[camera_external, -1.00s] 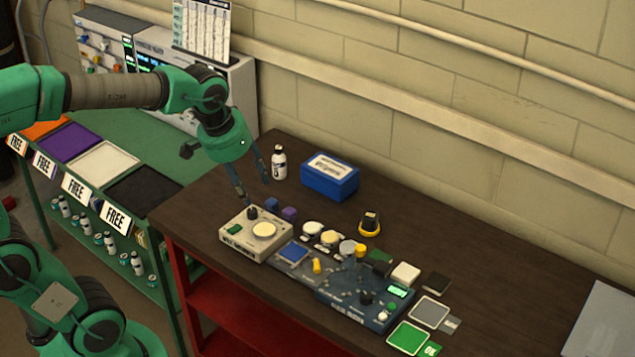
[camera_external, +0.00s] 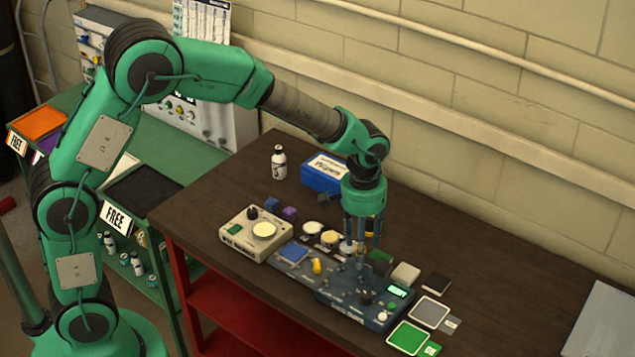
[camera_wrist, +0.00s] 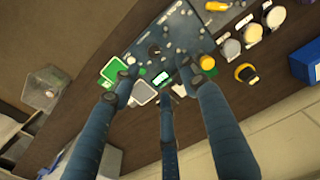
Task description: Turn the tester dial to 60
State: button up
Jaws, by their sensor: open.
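The blue-grey tester panel (camera_external: 340,296) lies on the dark bench, with a lit green display (camera_external: 398,290) whose reading is too small to make out. A black dial (camera_external: 365,298) sits on the panel left of the display; I cannot read its setting. My gripper (camera_external: 362,256) is open, pointing down above the back part of the panel, apart from the black dial. In the wrist view, my fingers (camera_wrist: 165,76) spread around the area of the display (camera_wrist: 161,78), and the panel (camera_wrist: 180,38) shows beyond their tips.
A cream box with a knob (camera_external: 252,213) stands left of the panel. Pale round pieces, a yellow piece (camera_external: 317,266) and small blocks surround the panel. A blue box (camera_external: 322,176) and a bottle (camera_external: 279,162) stand behind. The bench's right side (camera_external: 510,290) is mostly clear.

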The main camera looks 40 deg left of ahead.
aim_at(366, 295)
jog(key=d+f, duration=0.2)
jog(key=shift+w+d+f, duration=0.15)
jog(key=shift+w+f, duration=0.05)
jog(key=shift+f, duration=0.2)
jog(key=shift+f, duration=0.15)
notch_tip(366, 295, down, 14)
jog(key=shift+r, duration=0.25)
dwell(0.5)
grip_shut()
